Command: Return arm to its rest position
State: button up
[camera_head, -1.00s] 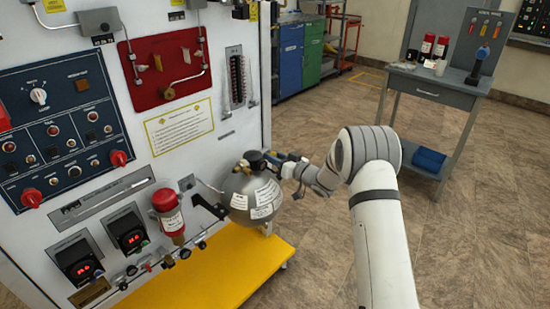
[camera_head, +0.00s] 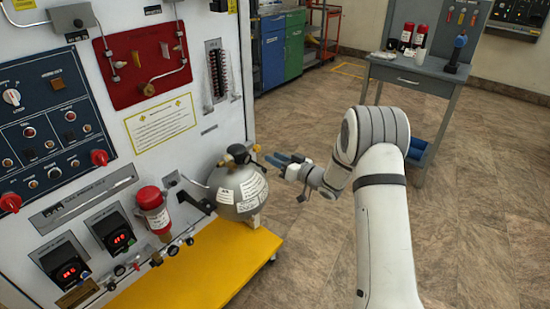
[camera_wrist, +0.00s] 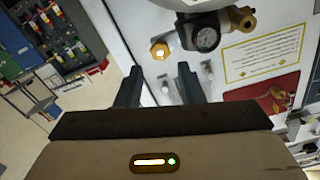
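My gripper (camera_head: 277,160) is just right of the grey round oxygen tank (camera_head: 238,189) in the head view, near its top valve (camera_head: 237,152). A small gap seems to lie between gripper and tank. In the wrist view my two dark fingers (camera_wrist: 159,82) stand apart with nothing between them. My arm is still stretched out forward, bent at the elbow.
The white trainer panel (camera_head: 205,132) stands on the left, with a yellow platform (camera_head: 205,272) below the tank. A red bottle (camera_head: 151,205) is mounted on the panel. A grey table (camera_head: 418,80) stands at the back right. The tiled floor on the right is clear.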

jog(key=d+r+m+t+h+p, duration=0.2)
jog(key=d+r+h+p, duration=0.3)
jog(key=r, duration=0.5)
jog(key=s+d+r+m+g+h+p, duration=0.2)
jog(key=s+d+r+m+h+p, duration=0.1)
jog(key=s+d+r+h, duration=0.55)
jog(key=s+d+r+m+g+p, duration=0.1)
jog(key=s+r+g+p, duration=0.1)
jog(key=s, duration=1.4)
jog(key=s+d+r+m+g+p, duration=0.1)
jog(key=s+r+g+p, duration=0.2)
jog(key=s, duration=1.4)
jog(key=r+g, duration=0.1)
jog(key=g, duration=0.2)
jog(key=shift+h+p, duration=0.3)
jog(key=shift+h, duration=0.05)
jog(key=shift+s+d+r, duration=0.1)
